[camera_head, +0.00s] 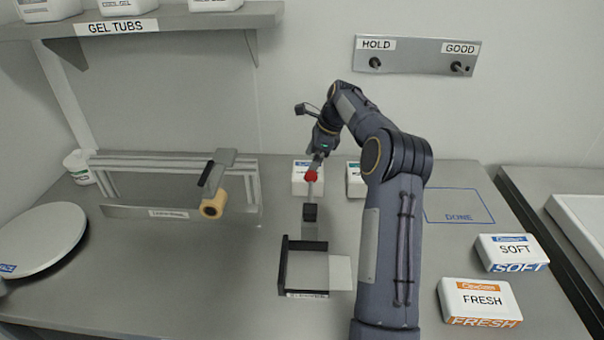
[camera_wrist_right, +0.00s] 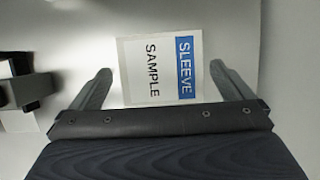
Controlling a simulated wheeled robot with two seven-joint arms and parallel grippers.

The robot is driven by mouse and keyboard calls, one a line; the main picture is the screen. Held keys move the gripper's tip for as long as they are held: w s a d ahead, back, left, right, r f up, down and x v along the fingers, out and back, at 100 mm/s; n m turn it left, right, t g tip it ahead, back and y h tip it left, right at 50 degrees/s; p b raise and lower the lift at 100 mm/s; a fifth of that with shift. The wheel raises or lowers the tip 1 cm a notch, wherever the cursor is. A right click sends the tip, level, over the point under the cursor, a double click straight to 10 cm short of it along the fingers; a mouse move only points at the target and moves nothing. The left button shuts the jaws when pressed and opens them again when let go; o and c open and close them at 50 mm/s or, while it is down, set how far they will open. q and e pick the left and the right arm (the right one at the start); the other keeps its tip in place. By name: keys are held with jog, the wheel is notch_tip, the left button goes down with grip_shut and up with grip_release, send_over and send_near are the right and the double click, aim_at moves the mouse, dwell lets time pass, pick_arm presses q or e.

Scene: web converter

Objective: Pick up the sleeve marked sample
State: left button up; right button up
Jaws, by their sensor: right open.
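In the right wrist view, the sleeve marked SAMPLE (camera_wrist_right: 152,72) is a white piece with a blue band reading SLEEVE. It appears between the open fingers of my right gripper (camera_wrist_right: 162,78), with a gap on both sides. In the head view, my right gripper (camera_head: 318,156) reaches down over the back of the table. A white box with a blue-topped label (camera_head: 304,186) stands just behind and below it. That box looks like the sleeve, but its text is too small to read. My left gripper is out of view.
A red-knobbed lever (camera_head: 311,176) stands in front, above a black-edged frame (camera_head: 283,268). A second white box (camera_head: 354,188) is partly hidden by my right arm. FRESH (camera_head: 480,299) and SOFT (camera_head: 510,251) boxes are at right, near the DONE outline (camera_head: 459,217). A roll (camera_head: 213,206) hangs left.

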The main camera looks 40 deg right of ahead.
aim_at(305, 171)
jog(key=shift+s+x, duration=0.2)
jog(key=shift+x, duration=0.7)
jog(key=shift+d+x, duration=0.1)
jog(key=shift+x, duration=1.05)
jog(key=shift+d+x, duration=0.15)
jog(key=shift+x, duration=1.05)
jog(key=c, duration=0.6)
notch_tip(305, 171, up, 10)
jog(key=shift+f+p, duration=0.1)
jog(key=shift+p, duration=0.3)
